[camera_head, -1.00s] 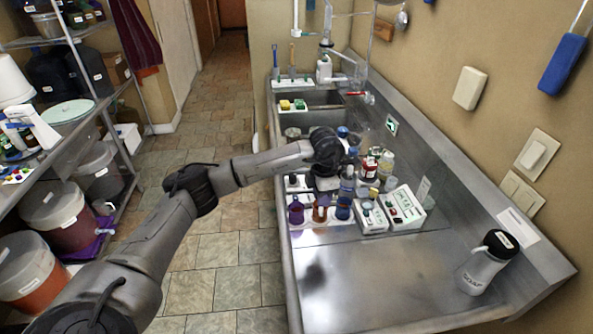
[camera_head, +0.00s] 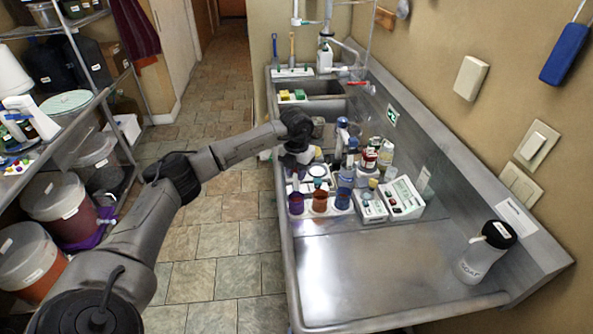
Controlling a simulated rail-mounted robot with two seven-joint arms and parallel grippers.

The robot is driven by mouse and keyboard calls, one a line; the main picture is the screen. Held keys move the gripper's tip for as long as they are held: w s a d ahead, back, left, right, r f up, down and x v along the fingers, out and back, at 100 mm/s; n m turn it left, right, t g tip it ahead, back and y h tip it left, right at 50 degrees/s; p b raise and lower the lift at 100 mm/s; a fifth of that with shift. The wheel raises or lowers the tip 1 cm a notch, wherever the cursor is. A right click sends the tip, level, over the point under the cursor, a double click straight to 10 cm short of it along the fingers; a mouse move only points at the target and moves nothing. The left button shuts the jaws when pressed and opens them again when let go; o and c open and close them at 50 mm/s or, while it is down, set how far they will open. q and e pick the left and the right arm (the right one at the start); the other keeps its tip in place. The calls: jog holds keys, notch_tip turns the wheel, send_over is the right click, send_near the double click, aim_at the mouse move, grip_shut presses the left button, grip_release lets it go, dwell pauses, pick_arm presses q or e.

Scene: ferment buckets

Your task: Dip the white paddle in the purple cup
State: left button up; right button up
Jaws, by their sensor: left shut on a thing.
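My left gripper (camera_head: 297,165) is shut and hangs over the counter, above and just behind the purple cup (camera_head: 296,204). What it holds is mostly hidden behind the gripper; it is most likely the white paddle, which I cannot make out elsewhere. The purple cup stands upright at the left end of a row. An orange-red cup (camera_head: 320,202) and a blue cup (camera_head: 343,200) stand beside it to the right. I cannot tell whether the held thing touches the purple cup. My right gripper is not in view.
Two white devices (camera_head: 403,198) (camera_head: 371,208) stand right of the cups, with several bottles behind them. A white bottle with a black cap (camera_head: 485,252) stands at the front right. A holder (camera_head: 292,73) with upright tools is at the back. The front of the counter (camera_head: 385,270) is clear.

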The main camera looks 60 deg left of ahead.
aim_at(297, 190)
pick_arm(q)
notch_tip(297, 190, down, 3)
jog(key=shift+r+b, duration=0.1)
jog(key=shift+b, duration=0.7)
jog(key=shift+f+b, duration=0.95)
jog(key=shift+f, duration=0.95)
jog(key=shift+f+b, duration=0.35)
jog(key=shift+f, duration=0.35)
jog(key=shift+r, duration=0.1)
jog(key=shift+r+p, duration=2.8)
jog(key=shift+r, duration=1.05)
